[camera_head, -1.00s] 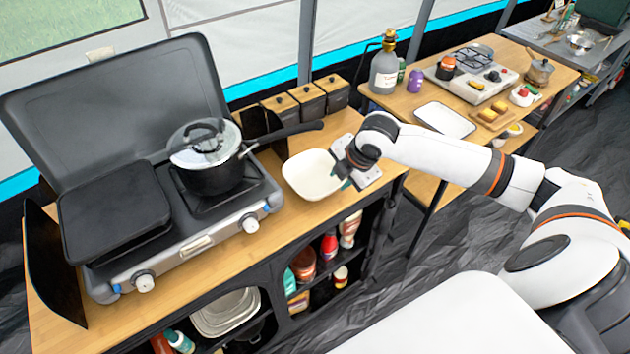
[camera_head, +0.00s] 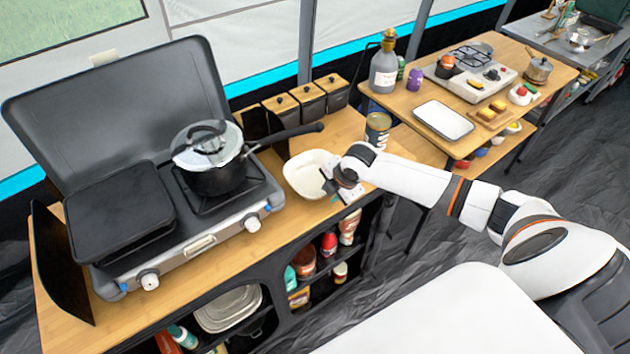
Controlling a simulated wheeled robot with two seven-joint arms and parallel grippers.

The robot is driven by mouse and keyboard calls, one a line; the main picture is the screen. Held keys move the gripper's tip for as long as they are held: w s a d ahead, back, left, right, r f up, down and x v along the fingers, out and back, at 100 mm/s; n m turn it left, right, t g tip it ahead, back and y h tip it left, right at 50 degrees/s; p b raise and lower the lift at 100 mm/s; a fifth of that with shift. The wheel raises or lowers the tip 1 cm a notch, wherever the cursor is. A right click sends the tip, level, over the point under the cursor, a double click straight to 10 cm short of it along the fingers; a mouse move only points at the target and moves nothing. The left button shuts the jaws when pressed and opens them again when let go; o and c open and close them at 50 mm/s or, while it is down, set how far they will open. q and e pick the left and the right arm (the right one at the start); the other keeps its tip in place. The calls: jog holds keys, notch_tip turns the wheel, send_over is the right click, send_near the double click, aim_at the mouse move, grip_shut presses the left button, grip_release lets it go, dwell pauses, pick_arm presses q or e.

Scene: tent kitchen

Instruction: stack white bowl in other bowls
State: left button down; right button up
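A white bowl (camera_head: 300,172) sits upright on the wooden counter, right of the pot. My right gripper (camera_head: 328,186) is at the bowl's right rim, with its dark fingers overlapping the rim in the picture. I cannot tell whether the fingers are closed on it. My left gripper is not in view. A stack of pale, rounded-square dishes, possibly bowls, (camera_head: 228,310) sits on the shelf under the counter. Several small coloured round items, maybe bowls, (camera_head: 481,152) are on the shelf under the far table.
A camping stove (camera_head: 200,243) with a lidded black pot (camera_head: 217,180) fills the counter's left. A tall can (camera_head: 377,130) stands behind my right forearm. A white tray (camera_head: 443,120) lies on the far table.

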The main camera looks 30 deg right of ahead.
grip_shut()
jog(key=shift+r, duration=0.15)
